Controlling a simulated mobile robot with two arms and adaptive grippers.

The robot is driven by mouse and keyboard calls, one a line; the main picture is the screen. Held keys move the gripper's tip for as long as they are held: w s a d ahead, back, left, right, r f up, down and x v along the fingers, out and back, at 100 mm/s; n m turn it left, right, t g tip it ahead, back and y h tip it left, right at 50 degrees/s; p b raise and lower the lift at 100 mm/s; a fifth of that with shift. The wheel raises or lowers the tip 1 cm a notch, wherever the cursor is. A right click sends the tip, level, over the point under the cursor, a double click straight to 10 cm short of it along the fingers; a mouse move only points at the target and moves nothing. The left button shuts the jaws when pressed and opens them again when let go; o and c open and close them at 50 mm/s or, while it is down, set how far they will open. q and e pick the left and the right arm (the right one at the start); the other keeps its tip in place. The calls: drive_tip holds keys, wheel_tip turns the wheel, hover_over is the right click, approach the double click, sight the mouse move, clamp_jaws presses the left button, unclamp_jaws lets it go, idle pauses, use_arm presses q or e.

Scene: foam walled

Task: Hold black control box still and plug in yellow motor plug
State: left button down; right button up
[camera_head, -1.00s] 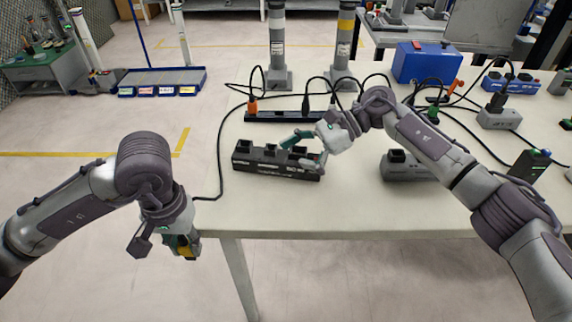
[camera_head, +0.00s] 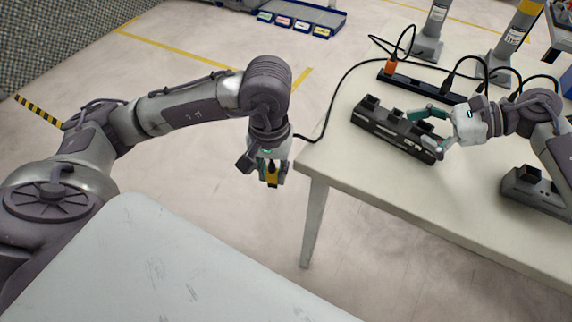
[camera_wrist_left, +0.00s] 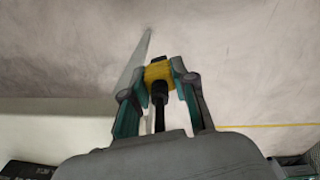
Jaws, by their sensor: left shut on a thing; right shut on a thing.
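The black control box (camera_head: 385,128) lies on the table, with raised dark sockets along its top. My right gripper (camera_head: 427,133) is shut on the box at its right end, one finger on each long side. My left gripper (camera_head: 271,179) is shut on the yellow motor plug (camera_head: 272,175) and holds it in the air, off the table's left edge and away from the box. In the left wrist view the plug (camera_wrist_left: 158,72) sits between both fingertips, its black cable (camera_wrist_left: 159,112) running back toward the palm.
The white table (camera_head: 460,215) has its near left corner and a leg (camera_head: 314,222) close to my left gripper. A black power strip (camera_head: 425,87) with an orange plug (camera_head: 391,65) lies behind the box. A second grey box (camera_head: 535,188) stands at right. Table in front of the box is clear.

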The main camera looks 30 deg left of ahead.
use_arm(q)
drive_tip(key=w+r+n, duration=0.2)
drive_tip(key=w+r, duration=0.2)
drive_tip(key=w, duration=0.3)
drive_tip(key=w+r+n, duration=0.2)
drive_tip(key=w+r, duration=0.2)
drive_tip(key=w, duration=0.3)
drive_tip(key=w+d+r+m, duration=0.4)
drive_tip(key=d+r, duration=0.5)
drive_tip(key=w+d+r+m, duration=0.4)
drive_tip(key=w+d+r, duration=0.1)
drive_tip(key=d+r, duration=0.45)
drive_tip(key=m, duration=0.1)
hover_over(369, 107)
wheel_tip(369, 107, down, 7)
drive_tip(key=shift+w+f, duration=0.15)
drive_tip(key=shift+w, duration=0.25)
drive_tip(key=shift+a, duration=0.1)
drive_tip(key=shift+f, duration=2.9)
drive_tip(key=shift+w, duration=0.25)
